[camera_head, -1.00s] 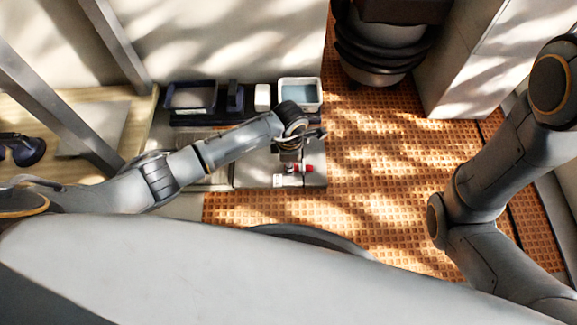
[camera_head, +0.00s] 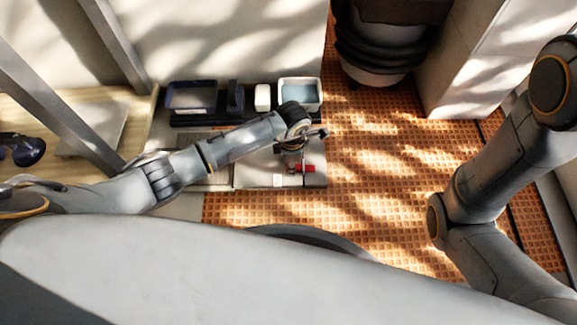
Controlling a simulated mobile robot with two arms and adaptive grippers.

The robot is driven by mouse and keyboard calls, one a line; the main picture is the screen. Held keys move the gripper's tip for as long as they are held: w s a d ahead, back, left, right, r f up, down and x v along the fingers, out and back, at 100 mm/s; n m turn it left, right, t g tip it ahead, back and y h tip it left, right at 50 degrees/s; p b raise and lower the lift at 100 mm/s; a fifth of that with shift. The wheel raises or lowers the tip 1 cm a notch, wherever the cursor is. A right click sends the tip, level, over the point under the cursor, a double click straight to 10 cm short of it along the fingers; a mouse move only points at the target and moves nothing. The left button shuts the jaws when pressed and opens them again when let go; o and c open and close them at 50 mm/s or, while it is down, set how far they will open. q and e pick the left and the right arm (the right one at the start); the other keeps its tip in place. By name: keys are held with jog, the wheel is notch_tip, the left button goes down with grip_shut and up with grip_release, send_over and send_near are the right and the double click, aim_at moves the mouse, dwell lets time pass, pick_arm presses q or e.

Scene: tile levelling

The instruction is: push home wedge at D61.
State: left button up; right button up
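A small red piece (camera_head: 309,168), which looks like the wedge, lies at the right part of a pale grey tile (camera_head: 255,173). My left arm reaches in from the left, and my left gripper (camera_head: 297,163) points down over the tile, right beside the red piece. The gripper hides part of that spot, and its fingers are too small and dark to show whether they are open or shut. A small white tag (camera_head: 278,181) lies on the tile's front edge. My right gripper is outside the view; only its arm shows at the right.
Behind the tile stand a dark tray (camera_head: 192,97), a dark upright tool (camera_head: 235,96), a white block (camera_head: 262,97) and a white tub (camera_head: 311,83) with bluish contents. Dark stacked buckets (camera_head: 378,55) stand at the back. The orange textured floor (camera_head: 370,170) is clear to the right.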

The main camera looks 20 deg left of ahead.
pick_arm(q)
jog(key=o, duration=0.3)
jog(key=shift+s+d+f, duration=0.2)
jog(key=shift+d+f, duration=0.1)
jog(key=shift+d, duration=0.05)
jog(key=shift+w+a+r, duration=0.1)
jog(key=shift+w+a, duration=0.05)
jog(key=shift+a, duration=0.05)
jog(key=shift+r, duration=0.15)
notch_tip(320, 180, up, 12)
